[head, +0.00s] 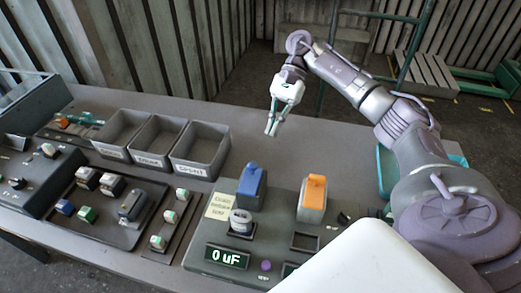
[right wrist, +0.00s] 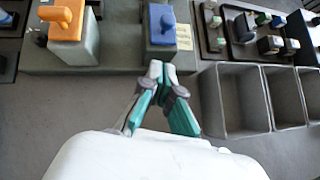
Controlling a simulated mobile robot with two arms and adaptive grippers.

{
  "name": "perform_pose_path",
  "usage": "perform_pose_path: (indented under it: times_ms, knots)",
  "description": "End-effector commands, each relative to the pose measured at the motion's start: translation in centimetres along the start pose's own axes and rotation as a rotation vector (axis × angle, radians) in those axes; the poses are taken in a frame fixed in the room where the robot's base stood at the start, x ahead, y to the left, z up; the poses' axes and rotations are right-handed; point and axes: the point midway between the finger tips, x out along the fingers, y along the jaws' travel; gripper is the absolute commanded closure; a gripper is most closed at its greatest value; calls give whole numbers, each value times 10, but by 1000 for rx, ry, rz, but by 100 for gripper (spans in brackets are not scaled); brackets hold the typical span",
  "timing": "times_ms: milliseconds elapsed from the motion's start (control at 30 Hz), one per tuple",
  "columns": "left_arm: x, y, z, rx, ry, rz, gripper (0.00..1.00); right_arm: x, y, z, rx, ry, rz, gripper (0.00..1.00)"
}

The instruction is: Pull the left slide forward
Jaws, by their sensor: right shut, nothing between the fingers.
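In the head view the blue-topped slide (head: 250,186) stands on the grey-green panel (head: 215,236), left of the orange-topped slide (head: 312,197). Both are upright blocks with a small knob on top. My right gripper (head: 271,130) hangs above the table behind the blue slide, apart from it, fingers pointing down, shut and empty. In the right wrist view the gripper (right wrist: 160,72) has its fingertips together, just short of the blue slide (right wrist: 160,35) in the picture; the orange slide (right wrist: 68,38) is to the left. My left gripper is not in view.
Three grey bins (head: 201,152) stand in a row left of the gripper. Panels with small coloured blocks (head: 104,187) lie further left. A display reading "0 uF" (head: 226,257) is on the panel's front. The table behind the slides is clear.

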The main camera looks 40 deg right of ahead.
Motion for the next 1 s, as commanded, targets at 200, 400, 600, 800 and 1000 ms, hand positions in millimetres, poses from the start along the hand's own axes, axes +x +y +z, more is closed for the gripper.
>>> perform_pose_path:
  times_ms: [200, 400, 600, 800, 1000]
  knots:
    - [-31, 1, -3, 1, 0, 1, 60, 39, 2, 10, 0, -1, 6, 100]
    - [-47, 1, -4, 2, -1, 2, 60, 59, 1, 26, 0, 0, 3, 100]
    - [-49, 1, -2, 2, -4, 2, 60, 66, 1, 29, 0, 0, 1, 100]
    - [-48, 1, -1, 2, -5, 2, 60, 67, 1, 28, 0, 0, 1, 100]
    - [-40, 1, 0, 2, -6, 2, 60, 75, 3, 32, -2, 1, 3, 100]
